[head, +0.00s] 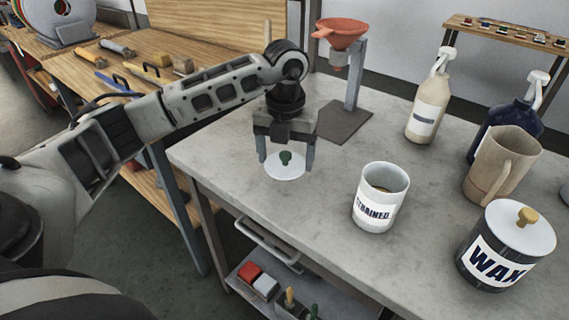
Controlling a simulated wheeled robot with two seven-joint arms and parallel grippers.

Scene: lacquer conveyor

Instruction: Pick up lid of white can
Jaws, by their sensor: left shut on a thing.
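A round white lid with a green knob (286,159) is at the back left of the grey table. My left gripper (286,165) points down over it, with one finger at each side, and is shut on the lid across its width. Whether the lid touches the table or is just above it I cannot tell. The white can (368,212), labelled "STRAINED", stands upright and open to the right of the gripper, with brownish contents inside. My right gripper is not in view.
A black can labelled "WAX" with a white lid (519,228) stands at the front right. A beige jug (492,170), a dark blue pump bottle (516,117) and a cream pump bottle (428,108) stand behind. An orange funnel on a stand (341,32) is behind the gripper. Table around the can is clear.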

